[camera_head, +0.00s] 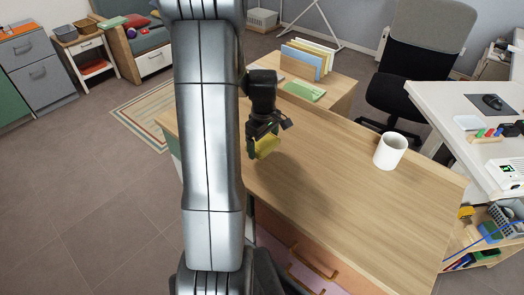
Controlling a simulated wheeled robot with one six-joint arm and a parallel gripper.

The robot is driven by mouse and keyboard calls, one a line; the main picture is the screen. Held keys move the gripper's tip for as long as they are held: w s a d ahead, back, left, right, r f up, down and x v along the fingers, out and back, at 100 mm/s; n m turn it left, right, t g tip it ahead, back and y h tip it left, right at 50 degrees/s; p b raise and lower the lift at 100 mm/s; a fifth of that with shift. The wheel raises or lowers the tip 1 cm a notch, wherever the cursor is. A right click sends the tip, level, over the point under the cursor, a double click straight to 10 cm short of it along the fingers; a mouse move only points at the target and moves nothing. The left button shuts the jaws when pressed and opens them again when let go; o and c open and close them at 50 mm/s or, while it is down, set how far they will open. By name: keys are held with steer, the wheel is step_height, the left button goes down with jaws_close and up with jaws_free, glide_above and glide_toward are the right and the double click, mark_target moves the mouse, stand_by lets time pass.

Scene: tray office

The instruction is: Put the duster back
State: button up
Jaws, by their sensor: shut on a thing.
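My gripper (264,138) is in the head view, above the left part of the wooden desk (340,215). My arm hides the left end of the desk and part of the floor.
A white mug (390,150) stands on the desk's right side. Behind is a lower wooden surface with upright folders (308,60) and a green book (304,90). A white desk (465,105) and black chair (400,85) are at right. The desk's middle is clear.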

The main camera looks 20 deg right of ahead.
mark_target(263, 141)
steer(key=shift+f, duration=1.85)
steer(key=shift+f, duration=0.1)
steer(key=shift+f+b, duration=0.15)
steer(key=shift+b, duration=0.15)
steer(key=o, duration=0.7)
steer(key=shift+r, duration=0.2)
step_height(263, 141, up, 12)
steer(key=shift+r+p, duration=0.1)
steer(key=shift+p, duration=0.55)
